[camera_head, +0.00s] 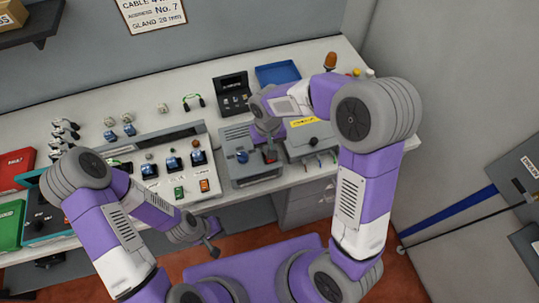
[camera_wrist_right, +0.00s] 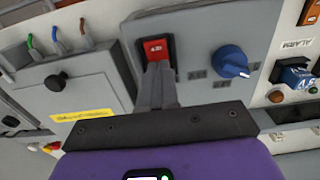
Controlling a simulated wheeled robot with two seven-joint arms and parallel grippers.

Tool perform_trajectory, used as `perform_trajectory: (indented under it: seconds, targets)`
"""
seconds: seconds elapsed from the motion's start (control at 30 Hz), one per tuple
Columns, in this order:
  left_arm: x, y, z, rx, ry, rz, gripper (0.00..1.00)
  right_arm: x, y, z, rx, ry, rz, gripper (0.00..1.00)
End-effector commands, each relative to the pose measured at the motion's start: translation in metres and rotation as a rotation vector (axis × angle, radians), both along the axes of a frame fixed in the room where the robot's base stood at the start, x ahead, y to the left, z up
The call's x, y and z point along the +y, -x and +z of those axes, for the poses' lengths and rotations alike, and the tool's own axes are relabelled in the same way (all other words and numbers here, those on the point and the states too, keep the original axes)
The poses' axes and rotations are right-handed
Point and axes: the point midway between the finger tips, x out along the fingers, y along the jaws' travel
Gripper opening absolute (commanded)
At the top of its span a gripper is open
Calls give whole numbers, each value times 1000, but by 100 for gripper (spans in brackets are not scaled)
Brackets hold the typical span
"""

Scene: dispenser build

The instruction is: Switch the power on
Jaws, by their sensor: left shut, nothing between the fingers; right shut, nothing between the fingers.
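The power unit is a grey box (camera_head: 241,170) on the bench, right of the control panel. It carries a red rocker switch (camera_wrist_right: 157,49) and a blue rotary knob (camera_wrist_right: 229,61); the knob also shows in the head view (camera_head: 242,157). My right gripper (camera_wrist_right: 155,68) is shut and empty, with its fingertips right at the lower edge of the red switch. Whether they touch it I cannot tell. In the head view the right gripper (camera_head: 269,155) is over the same box. My left gripper (camera_head: 213,252) is shut and empty, low in front of the bench edge.
Left of the box is a sloped panel (camera_head: 140,146) with blue switches and green and orange buttons. Right of it a grey box with a yellow label (camera_wrist_right: 82,115) has coloured wires. A blue tray (camera_head: 278,73) and a black case (camera_head: 232,93) stand behind.

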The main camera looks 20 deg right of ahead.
Motion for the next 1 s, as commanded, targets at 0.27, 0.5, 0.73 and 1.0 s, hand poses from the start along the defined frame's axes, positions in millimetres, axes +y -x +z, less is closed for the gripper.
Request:
perform_trajectory:
  seconds: [0.27,0.5,0.73,1.0]
  targets:
    - [0,0,2,0,0,0,0,0,1,1,3,1,0,0]
    - [0,0,16,0,0,0,0,0,1,20,2,1,0,0]
    - [0,0,30,0,0,0,0,0,0,39,1,0,0,0]
    - [0,0,47,0,0,0,0,0,0,61,1,0,0,0]
